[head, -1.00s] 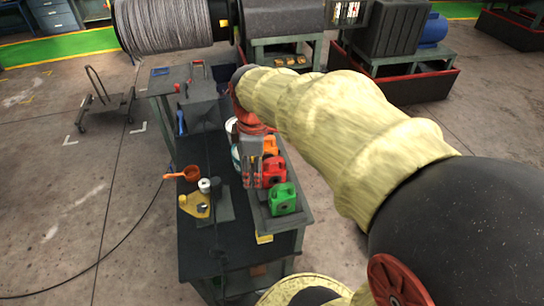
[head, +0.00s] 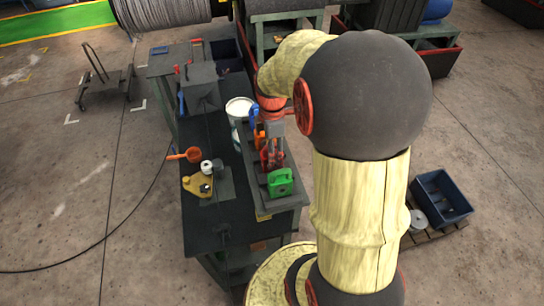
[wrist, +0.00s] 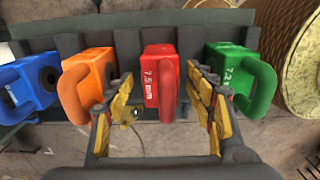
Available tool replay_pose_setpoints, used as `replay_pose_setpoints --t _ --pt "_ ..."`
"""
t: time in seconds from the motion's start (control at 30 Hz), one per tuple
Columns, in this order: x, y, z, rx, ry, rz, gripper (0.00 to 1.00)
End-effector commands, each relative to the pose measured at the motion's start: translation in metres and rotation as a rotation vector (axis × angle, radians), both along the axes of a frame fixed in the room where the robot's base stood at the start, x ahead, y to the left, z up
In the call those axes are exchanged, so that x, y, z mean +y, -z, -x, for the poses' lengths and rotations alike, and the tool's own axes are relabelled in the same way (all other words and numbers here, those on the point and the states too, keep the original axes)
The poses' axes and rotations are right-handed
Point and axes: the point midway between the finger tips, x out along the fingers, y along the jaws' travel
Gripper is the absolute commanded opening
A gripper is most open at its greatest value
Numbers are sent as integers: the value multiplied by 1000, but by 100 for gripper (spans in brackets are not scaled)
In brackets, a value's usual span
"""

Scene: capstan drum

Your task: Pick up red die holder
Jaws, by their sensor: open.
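The red die holder (wrist: 160,75), marked 7.5, stands upright in a slot of the dark rack (wrist: 129,42), its handle facing the wrist camera. My gripper (wrist: 164,88) is open, with one finger on each side of the red holder and visible gaps between. In the head view my gripper (head: 273,143) is over the rack and partly hides the red holder (head: 265,158). An orange holder (wrist: 85,80) and a blue holder (wrist: 30,80) stand left of it in the wrist view. A green holder (wrist: 238,78), marked 7.2, stands close beyond the right finger.
The rack is on a dark workbench (head: 215,235). A white bucket (head: 238,107), an orange ladle (head: 190,154), a yellow tool (head: 197,186) and a white roll (head: 206,167) are on the bench. A blue crate (head: 441,196) is on a pallet at right.

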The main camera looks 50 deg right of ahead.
Motion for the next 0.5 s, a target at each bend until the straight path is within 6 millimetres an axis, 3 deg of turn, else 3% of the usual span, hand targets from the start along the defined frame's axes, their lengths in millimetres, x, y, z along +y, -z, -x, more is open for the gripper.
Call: replay_pose_setpoints --t 0.33,0.5 --pt "0 10 0 -1 1 1 55" --pt "0 10 0 -1 1 1 45"
